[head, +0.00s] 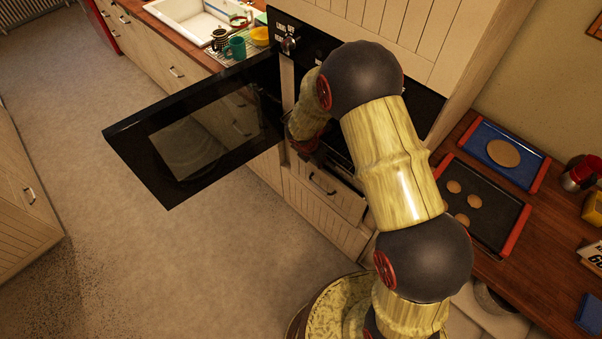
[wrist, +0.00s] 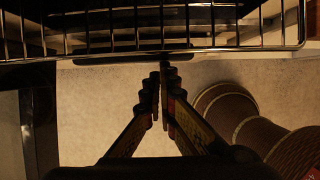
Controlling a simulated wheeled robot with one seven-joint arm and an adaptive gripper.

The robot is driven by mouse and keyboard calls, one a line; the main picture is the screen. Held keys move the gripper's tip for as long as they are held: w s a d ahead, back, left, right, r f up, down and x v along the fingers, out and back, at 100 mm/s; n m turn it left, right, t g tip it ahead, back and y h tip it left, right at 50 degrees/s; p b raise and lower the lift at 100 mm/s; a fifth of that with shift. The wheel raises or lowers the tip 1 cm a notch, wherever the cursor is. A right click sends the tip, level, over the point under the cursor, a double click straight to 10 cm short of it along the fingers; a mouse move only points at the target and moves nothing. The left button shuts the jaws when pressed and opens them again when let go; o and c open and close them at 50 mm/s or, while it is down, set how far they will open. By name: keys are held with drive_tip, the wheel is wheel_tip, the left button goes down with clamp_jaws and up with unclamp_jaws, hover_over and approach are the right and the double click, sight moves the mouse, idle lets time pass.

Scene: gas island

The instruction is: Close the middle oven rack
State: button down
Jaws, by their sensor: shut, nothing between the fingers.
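The oven (head: 420,103) is built into the wooden cabinet, and its black glass door (head: 240,88) stands swung open to the left. My arm reaches into the oven opening and hides most of the inside in the head view. A wire rack (wrist: 230,47) crosses the top of the wrist view, with its front bar toward me. My gripper (wrist: 163,74) is shut and empty, its fingertips just below that front bar in the picture. I cannot tell whether they touch the rack. I cannot tell which rack level this is.
A wooden counter (head: 475,140) on the right holds a blue tray (head: 530,171) and a dark tray (head: 487,195) with flat round cookies. A sink (head: 205,38), cups and a yellow bowl are at the upper left. A closed drawer (head: 322,185) is below the oven. The grey floor at left is clear.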

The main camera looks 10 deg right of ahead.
sight(332, 150)
drive_tip(key=w+d+p, duration=0.1)
drive_tip(key=w+d, duration=0.1)
drive_tip(key=d, duration=0.1)
drive_tip(key=w+d+p, duration=0.1)
drive_tip(key=w+d, duration=0.1)
drive_tip(key=d, duration=0.1)
drive_tip(key=w+d+p, duration=0.1)
drive_tip(key=w+d, duration=0.1)
drive_tip(key=d, duration=0.1)
drive_tip(key=shift+w+d, duration=0.15)
drive_tip(key=shift+a, duration=0.3)
drive_tip(key=s+a, duration=0.2)
drive_tip(key=a, duration=0.1)
drive_tip(key=shift+s+a+r, duration=0.1)
drive_tip(key=shift+s+r, duration=0.05)
drive_tip(key=shift+r, duration=0.05)
drive_tip(key=v, duration=0.9)
drive_tip(key=shift+r, duration=0.25)
drive_tip(key=shift+s, duration=0.1)
